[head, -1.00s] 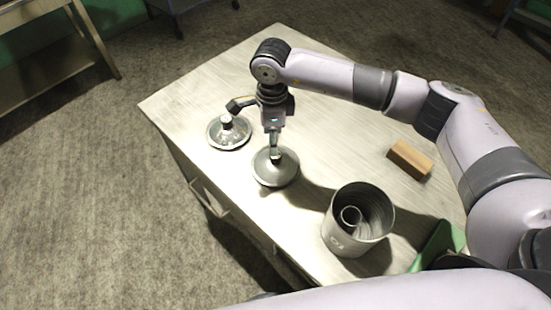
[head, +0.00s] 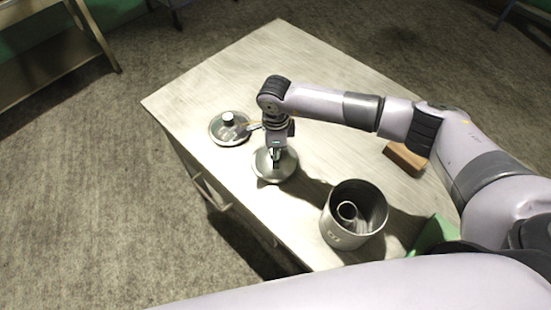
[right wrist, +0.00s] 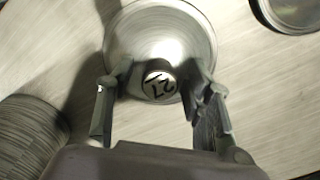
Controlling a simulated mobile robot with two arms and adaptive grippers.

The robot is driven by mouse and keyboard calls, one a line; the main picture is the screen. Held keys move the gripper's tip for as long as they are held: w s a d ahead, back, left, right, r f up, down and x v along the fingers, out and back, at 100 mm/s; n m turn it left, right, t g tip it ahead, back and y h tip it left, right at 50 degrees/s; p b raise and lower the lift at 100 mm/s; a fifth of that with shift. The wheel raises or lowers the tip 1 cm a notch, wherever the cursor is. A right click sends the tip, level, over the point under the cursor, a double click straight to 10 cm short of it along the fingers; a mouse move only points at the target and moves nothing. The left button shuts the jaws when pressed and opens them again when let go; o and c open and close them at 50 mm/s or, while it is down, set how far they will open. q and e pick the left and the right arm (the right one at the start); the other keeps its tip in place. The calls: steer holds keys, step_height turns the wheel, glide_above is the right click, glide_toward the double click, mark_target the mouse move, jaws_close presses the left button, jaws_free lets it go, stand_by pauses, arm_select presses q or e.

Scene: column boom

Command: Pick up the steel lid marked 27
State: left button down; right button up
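The steel lid marked 27 (head: 262,174) lies on the table near its left edge. In the right wrist view the lid (right wrist: 190,25) is seen from above, and its knob (right wrist: 158,84) bears a black 27. My right gripper (head: 275,158) is down over this lid. In the wrist view its two fingers (right wrist: 160,73) stand open on either side of the knob, with small gaps visible. A second lid (head: 224,133) lies farther back to the left, and its rim shows in the wrist view (right wrist: 290,14). My left gripper is not in view.
An open steel pot (head: 338,232) stands on the table (head: 250,85) in front and to the right of the lid, its marking unclear. A wooden block (head: 404,158) lies at the right, partly behind my arm. A green object (head: 432,238) is by the near right corner.

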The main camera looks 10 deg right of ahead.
jaws_close()
stand_by(0.4)
steer(key=shift+r, duration=0.2)
